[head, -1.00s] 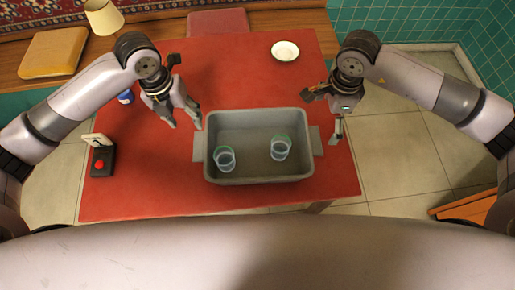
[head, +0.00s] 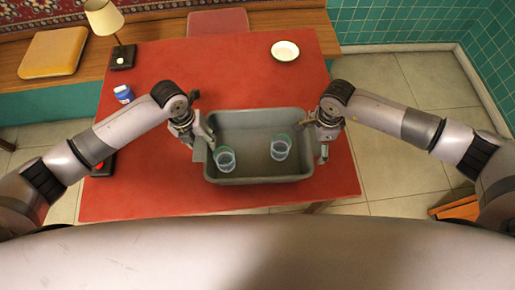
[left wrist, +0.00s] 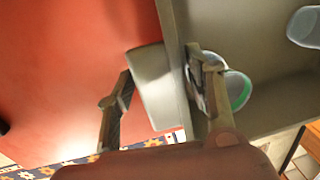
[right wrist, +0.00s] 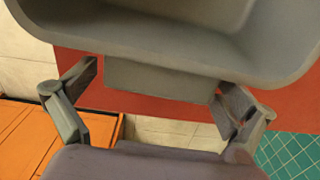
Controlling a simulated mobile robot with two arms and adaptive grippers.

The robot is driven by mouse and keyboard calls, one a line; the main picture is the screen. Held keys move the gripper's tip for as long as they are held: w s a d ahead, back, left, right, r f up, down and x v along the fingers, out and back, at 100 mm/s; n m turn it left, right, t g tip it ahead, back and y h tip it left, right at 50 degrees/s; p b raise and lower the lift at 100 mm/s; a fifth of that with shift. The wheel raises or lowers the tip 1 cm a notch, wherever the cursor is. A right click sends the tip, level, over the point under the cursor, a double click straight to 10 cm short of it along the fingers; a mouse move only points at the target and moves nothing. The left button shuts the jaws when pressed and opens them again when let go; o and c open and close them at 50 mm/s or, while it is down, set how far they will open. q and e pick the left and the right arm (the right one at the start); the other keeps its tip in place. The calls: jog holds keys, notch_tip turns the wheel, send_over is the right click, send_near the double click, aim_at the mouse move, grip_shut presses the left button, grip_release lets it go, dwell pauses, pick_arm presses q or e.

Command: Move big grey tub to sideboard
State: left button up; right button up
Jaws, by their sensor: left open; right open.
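The big grey tub (head: 258,181) sits on the red table (head: 150,190) with two clear glasses inside, one at left (head: 225,160) and one at right (head: 280,147). My left gripper (left wrist: 158,90) is open at the tub's left handle (left wrist: 155,88); in the left wrist view one finger is outside the handle and the other is over the tub's wall side. My right gripper (right wrist: 155,90) is open around the tub's right handle (right wrist: 160,80), with a finger near each end of it. Neither gripper is shut on its handle.
A white plate (head: 285,51) and a blue jar (head: 123,94) stand on the table. An orange object (right wrist: 60,140) is on the floor at right.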

pick_arm(q)
jog(key=shift+c, duration=0.2)
jog(key=c, duration=1.1)
pick_arm(e)
jog(key=c, duration=1.1)
pick_arm(q)
grip_shut()
pick_arm(e)
jog(key=c, duration=0.4)
pick_arm(q)
jog(key=shift+r, duration=0.1)
pick_arm(e)
jog(key=shift+r, duration=0.1)
jog(key=shift+c, duration=0.2)
